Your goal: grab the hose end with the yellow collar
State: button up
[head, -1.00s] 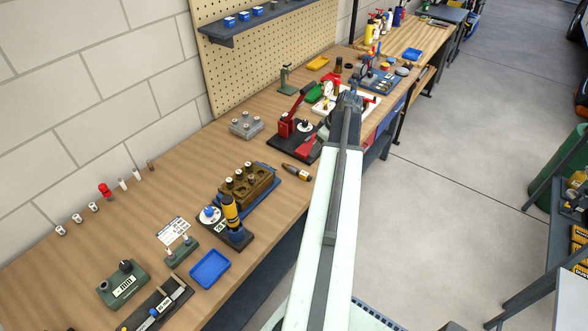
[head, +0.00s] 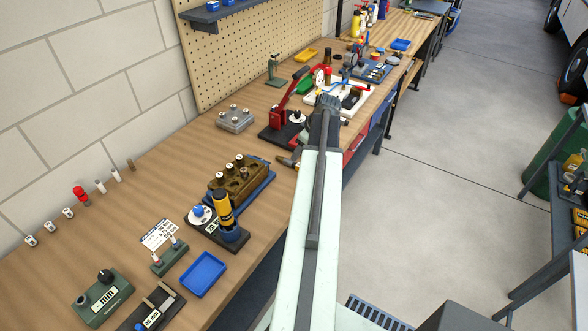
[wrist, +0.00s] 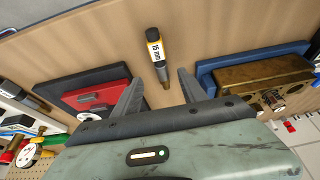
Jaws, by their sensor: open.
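My gripper (head: 328,103) reaches along the bench in the head view, in front of the white tray (head: 337,105). In the wrist view its two fingers (wrist: 161,78) are spread apart with nothing held between them. A dark cylinder with a yellow label and brass-coloured tip (wrist: 157,55) lies on the bench beyond the finger gap, apart from the fingers. It is partly hidden by my arm in the head view (head: 287,161). A blue hose (head: 326,88) shows by the white tray. I cannot make out a yellow collar on a hose end.
A red lever press (head: 288,113) on a dark base stands left of my gripper. A brass block (head: 237,182) with several sockets sits on a blue base nearer me. A blue tray (head: 203,274) is at the front edge. Open floor (head: 450,160) lies right of the bench.

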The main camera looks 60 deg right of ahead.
aim_at(292, 162)
jog(key=shift+b+x, duration=0.9)
jog(key=shift+x, duration=0.35)
jog(key=shift+s, duration=0.1)
jog(key=b+x, duration=0.4)
jog(key=x, duration=0.1)
jog(key=shift+f+b, duration=0.1)
jog(key=shift+b, duration=0.25)
jog(key=shift+a+r, duration=0.1)
jog(key=shift+r, duration=0.1)
grip_shut()
